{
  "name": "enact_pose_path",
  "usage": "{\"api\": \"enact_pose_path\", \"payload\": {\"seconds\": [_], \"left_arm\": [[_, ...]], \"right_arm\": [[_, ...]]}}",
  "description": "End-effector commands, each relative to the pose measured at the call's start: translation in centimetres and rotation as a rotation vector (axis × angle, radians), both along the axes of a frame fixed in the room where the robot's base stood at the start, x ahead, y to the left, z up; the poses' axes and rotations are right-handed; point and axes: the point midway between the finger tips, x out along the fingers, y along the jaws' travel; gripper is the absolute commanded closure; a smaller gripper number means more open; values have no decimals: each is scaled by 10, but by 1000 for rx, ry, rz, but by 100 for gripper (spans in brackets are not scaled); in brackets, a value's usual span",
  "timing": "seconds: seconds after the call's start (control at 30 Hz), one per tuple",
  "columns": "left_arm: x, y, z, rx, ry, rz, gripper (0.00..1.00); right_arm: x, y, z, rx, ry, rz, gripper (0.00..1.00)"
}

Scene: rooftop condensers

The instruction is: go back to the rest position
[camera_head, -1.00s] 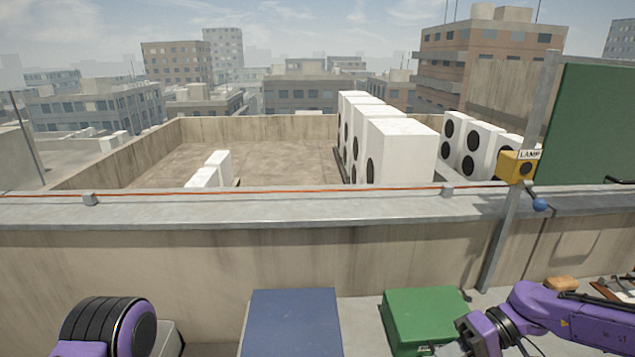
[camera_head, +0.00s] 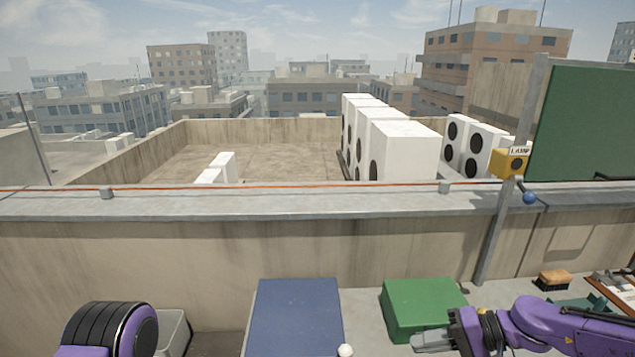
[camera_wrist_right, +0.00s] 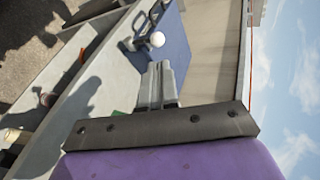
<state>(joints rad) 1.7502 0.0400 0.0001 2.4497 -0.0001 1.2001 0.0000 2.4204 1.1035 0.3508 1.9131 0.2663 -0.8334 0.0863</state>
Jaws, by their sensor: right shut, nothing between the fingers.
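My right gripper (camera_head: 432,341) comes in from the lower right in the head view, its fingers shut and empty, in front of the green box (camera_head: 422,303). In the right wrist view its fingers (camera_wrist_right: 158,84) are together and point toward the blue panel (camera_wrist_right: 176,45). My left arm shows only as a purple and black link at the lower left; its gripper is out of view.
The blue panel (camera_head: 297,312) lies left of the green box. A white ball-shaped knob (camera_head: 345,350) is at its near right corner. A brush (camera_head: 553,279) lies at right. A post with a yellow lamp box (camera_head: 510,163) and blue knob (camera_head: 530,198) stands by the parapet (camera_head: 250,204).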

Motion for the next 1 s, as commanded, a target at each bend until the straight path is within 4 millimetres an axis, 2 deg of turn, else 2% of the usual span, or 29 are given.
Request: {"api": "enact_pose_path", "payload": {"seconds": [0.17, 0.27, 0.37, 0.4, 0.47, 0.5, 0.57, 0.6, 0.7, 0.8, 0.9, 1.0], "left_arm": [[0, 0, -3, 0, 0, 0, 45], [0, 0, -9, 0, 0, 0, 45], [0, 0, -18, 0, 0, 0, 45], [0, 0, -21, 0, 0, 0, 45], [0, 0, -28, 0, 0, 0, 45], [0, 0, -33, 0, 0, 0, 45], [0, 0, -41, 0, 0, 0, 45], [0, 0, -47, -1, 1, 0, 45], [0, 0, -60, -1, 1, 0, 45], [0, 0, -68, 0, 1, 0, 45], [0, 0, -74, -1, 1, 0, 45], [0, 0, -74, -1, 1, 0, 45]], "right_arm": [[18, 6, -36, -83, 53, -222, 100], [20, 5, -79, -187, 97, -384, 100], [2, -4, -143, -357, 143, -557, 100], [-11, -11, -169, -436, 152, -620, 100], [-36, -24, -206, -566, 154, -699, 100], [-57, -34, -229, -657, 149, -738, 100], [-94, -52, -260, -802, 131, -781, 100], [-122, -64, -277, -900, 111, -786, 100], [-186, -86, -307, -1098, 63, -722, 100], [-236, -92, -327, -1205, 70, -567, 100], [-264, -93, -342, -1256, 80, -457, 100], [-273, -92, -346, -1263, 94, -434, 100]]}}
